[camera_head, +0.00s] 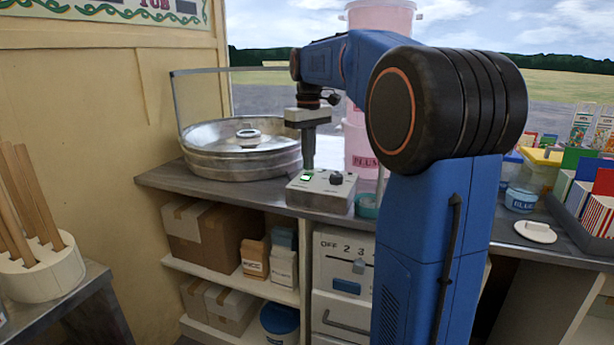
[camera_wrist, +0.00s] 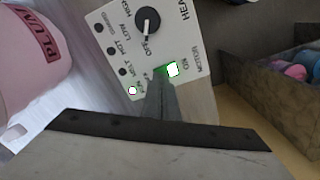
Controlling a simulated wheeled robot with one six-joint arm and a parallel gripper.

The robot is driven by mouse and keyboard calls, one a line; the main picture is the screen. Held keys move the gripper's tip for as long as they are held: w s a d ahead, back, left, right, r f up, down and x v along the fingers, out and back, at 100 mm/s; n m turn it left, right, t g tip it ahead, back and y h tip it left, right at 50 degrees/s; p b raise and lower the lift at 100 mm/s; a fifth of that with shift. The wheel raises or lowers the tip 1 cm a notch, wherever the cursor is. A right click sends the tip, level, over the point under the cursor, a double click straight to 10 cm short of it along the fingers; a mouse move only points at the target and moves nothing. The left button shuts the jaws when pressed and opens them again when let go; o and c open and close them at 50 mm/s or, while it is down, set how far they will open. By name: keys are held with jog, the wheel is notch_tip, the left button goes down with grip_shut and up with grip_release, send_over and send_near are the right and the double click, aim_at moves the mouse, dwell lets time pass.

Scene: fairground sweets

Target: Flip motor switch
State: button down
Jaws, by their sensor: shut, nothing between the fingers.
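The grey control box (camera_head: 322,192) stands on the counter, and its labelled panel (camera_wrist: 185,38) fills the top of the wrist view. The motor switch (camera_wrist: 172,69) is a small rocker, glowing green-white beside the words MOTOR and ON. It also glows green in the head view (camera_head: 305,178). My gripper (camera_head: 309,167) points straight down over the box with its fingers shut and empty. In the wrist view the fingertips (camera_wrist: 160,76) are right beside the switch and hide part of it. I cannot tell whether they touch it.
A black heat knob (camera_wrist: 147,22) and several indicator dots share the panel; one dot (camera_wrist: 132,91) glows pinkish. The round metal floss pan (camera_head: 240,155) stands left of the box. A pink tub (camera_wrist: 28,52) is close by. A white lid (camera_head: 534,232) lies on the counter at the right.

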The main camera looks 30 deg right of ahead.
aim_at(308, 173)
jog(key=shift+f, duration=0.75)
dwell(0.8)
jog(key=shift+r, duration=0.1)
notch_tip(308, 173, up, 7)
dwell(0.9)
dwell(0.4)
jog(key=shift+t, duration=0.5)
jog(key=s+a+f, duration=0.1)
jog(key=s, duration=0.1)
jog(key=s+a, duration=0.2)
jog(key=s+a+f, duration=0.1)
jog(key=s+a, duration=0.1)
jog(key=shift+s+a+f, duration=0.15)
jog(key=shift+s+f, duration=0.15)
jog(key=shift+f, duration=0.05)
jog(key=s+a+f+t, duration=0.2)
jog(key=s+a+f, duration=0.3)
jog(key=s+f, duration=0.6)
jog(key=s+a+f+m+t, duration=0.1)
jog(key=s+a+f, duration=0.4)
jog(key=s+f, duration=0.6)
jog(key=shift+s+a+m+t, duration=0.3)
jog(key=shift+s+t, duration=0.1)
jog(key=shift+s, duration=0.4)
jog(key=shift+a, duration=0.1)
